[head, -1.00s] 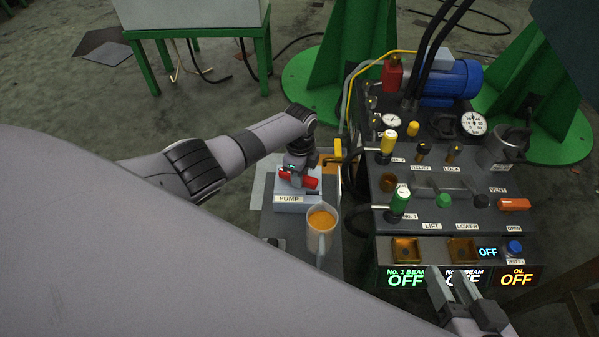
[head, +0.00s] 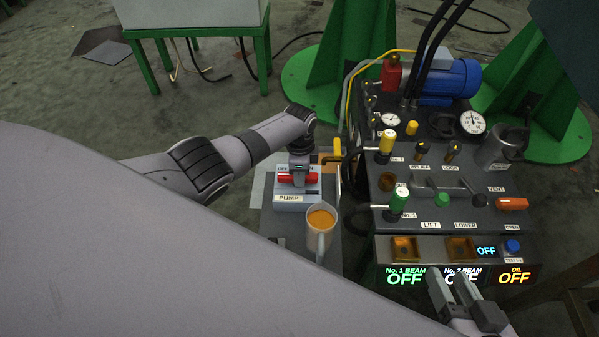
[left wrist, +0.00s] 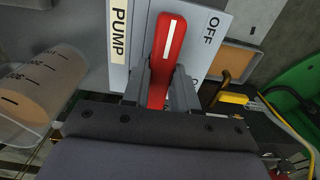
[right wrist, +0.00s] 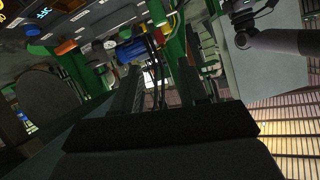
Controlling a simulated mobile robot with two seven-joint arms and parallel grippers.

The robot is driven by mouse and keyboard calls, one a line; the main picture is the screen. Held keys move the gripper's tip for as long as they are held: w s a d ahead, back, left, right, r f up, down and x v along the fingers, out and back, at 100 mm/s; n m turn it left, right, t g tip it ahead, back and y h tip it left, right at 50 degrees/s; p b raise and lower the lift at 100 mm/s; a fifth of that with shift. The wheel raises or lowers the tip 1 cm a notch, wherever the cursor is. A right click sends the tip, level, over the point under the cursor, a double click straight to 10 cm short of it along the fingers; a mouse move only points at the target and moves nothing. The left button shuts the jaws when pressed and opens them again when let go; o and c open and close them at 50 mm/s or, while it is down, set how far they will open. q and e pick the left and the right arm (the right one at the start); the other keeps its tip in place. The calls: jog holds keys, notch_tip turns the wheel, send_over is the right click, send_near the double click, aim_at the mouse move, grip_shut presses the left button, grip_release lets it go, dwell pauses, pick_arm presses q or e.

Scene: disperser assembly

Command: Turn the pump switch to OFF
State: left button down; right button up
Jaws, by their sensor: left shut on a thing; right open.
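The pump switch is a red bar handle (head: 312,178) on a pale blue-grey box (head: 297,206) labelled PUMP. My left gripper (head: 297,176) reaches down over it and is shut on the handle. In the left wrist view, the handle (left wrist: 170,45) with its white stripe stands between the two fingers and leans slightly right at its top. The OFF label (left wrist: 211,27) is to the right of the handle's striped end. Another label at lower right is mostly hidden by a finger. My right gripper (head: 450,275) is open and empty in front of the control panel.
A clear jug of orange liquid (head: 320,222) stands close to the pump box, at its lower right. The control panel (head: 455,222) with levers, knobs and gauges is on the right. Its lit signs read OFF. A green-legged table (head: 262,50) stands behind.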

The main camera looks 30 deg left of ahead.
pick_arm(q)
jog(key=c, duration=0.9)
grip_release()
jog(key=shift+r, duration=0.1)
pick_arm(e)
jog(key=shift+r, duration=0.1)
pick_arm(q)
jog(key=shift+r+p, duration=0.3)
notch_tip(320, 180, up, 5)
jog(key=p, duration=0.4)
jog(key=shift+a+r, duration=0.1)
jog(key=shift+r, duration=0.6)
pick_arm(e)
jog(key=d, duration=0.1)
jog(key=s+d+h, duration=0.1)
jog(key=d+h, duration=0.1)
jog(key=shift+s+d+r+n, duration=0.15)
jog(key=shift+d+r+n, duration=0.15)
jog(key=shift+r, duration=0.05)
pick_arm(q)
jog(key=shift+s, duration=0.15)
pick_arm(e)
jog(key=shift+s, duration=0.1)
